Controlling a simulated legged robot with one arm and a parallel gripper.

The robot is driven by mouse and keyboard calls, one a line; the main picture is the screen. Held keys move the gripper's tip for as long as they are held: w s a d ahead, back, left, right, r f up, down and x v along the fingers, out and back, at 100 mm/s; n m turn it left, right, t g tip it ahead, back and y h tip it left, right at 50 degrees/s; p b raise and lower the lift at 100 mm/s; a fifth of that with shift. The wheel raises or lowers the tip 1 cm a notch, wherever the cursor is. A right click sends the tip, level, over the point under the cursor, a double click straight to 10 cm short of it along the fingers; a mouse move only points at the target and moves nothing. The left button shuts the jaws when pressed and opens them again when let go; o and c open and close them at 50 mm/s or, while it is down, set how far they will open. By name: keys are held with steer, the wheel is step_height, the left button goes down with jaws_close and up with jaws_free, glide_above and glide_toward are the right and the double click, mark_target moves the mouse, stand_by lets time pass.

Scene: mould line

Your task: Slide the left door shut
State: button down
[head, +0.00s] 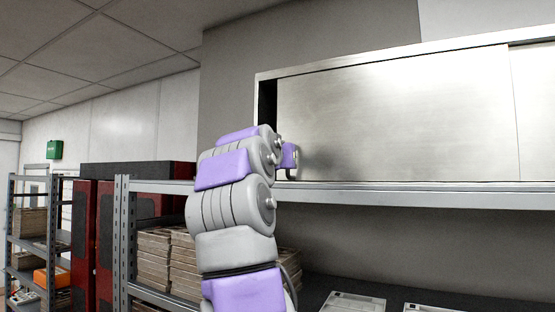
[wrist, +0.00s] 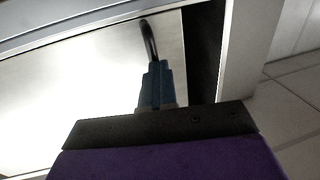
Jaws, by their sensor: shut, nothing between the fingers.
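The left door (head: 400,115) is a brushed metal panel on the wall cabinet. A narrow dark gap (head: 267,108) stands open between the door's left edge and the cabinet's left side; it also shows in the wrist view (wrist: 203,50). In the wrist view a dark curved handle (wrist: 150,40) stands out from the door (wrist: 90,80). My gripper (wrist: 155,68) is shut and empty, with its blue fingers at the lower end of the handle; I cannot tell whether they touch it. In the head view my arm hides most of the gripper, near the door's lower left corner.
A second door panel (head: 534,110) is at the right. A metal ledge (head: 420,190) runs below the cabinet. Shelving with stacked brown blocks (head: 155,255) stands to the lower left, and light trays (head: 352,302) lie below.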

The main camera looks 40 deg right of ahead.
steer(key=c, duration=1.9)
jaws_free()
steer(key=shift+s+d+f, duration=0.15)
steer(key=shift+d+f, duration=0.15)
steer(key=shift+d, duration=0.1)
steer(key=o, duration=0.7)
steer(key=shift+a, duration=0.15)
steer(key=shift+o, duration=0.2)
steer(key=shift+s+f+b, duration=0.25)
steer(key=shift+s+b, duration=0.4)
steer(key=shift+b, duration=0.05)
steer(key=shift+s+f+b, duration=0.25)
steer(key=shift+s+b, duration=0.35)
steer(key=shift+b, duration=0.1)
